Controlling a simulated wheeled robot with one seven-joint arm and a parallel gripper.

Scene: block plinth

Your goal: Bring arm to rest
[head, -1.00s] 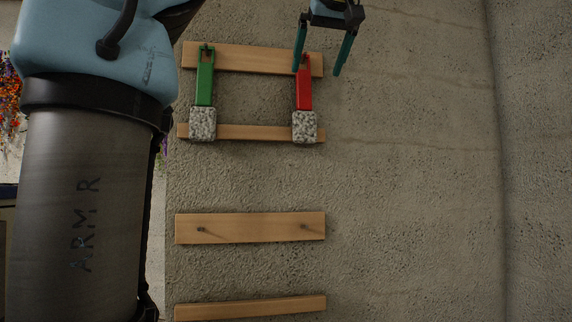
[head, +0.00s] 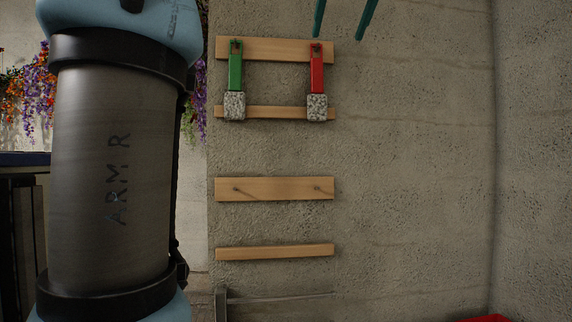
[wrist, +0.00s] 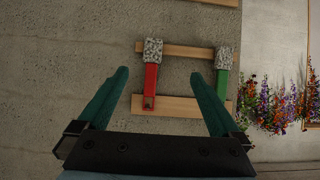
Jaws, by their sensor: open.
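My gripper (head: 341,18) is at the top edge of the head view, with only its green finger ends showing. In the wrist view its two fingers (wrist: 160,100) are spread wide with nothing between them. A red-strapped block (head: 317,80) hangs on the upper wooden rail at the right, just below and left of my fingers and apart from them. A green-strapped block (head: 235,80) hangs at the left of the same rail (head: 275,49). Both speckled stone ends rest against a thinner wooden strip (head: 275,112). The wrist view shows both blocks upside down.
Lower on the concrete wall, another wooden rail (head: 275,188) has two bare pegs, with a thin strip (head: 275,252) below it. A metal bar (head: 280,298) and a red edge (head: 488,318) show at the bottom. Flowers (head: 38,82) hang at the left. The wall right of the rails is bare.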

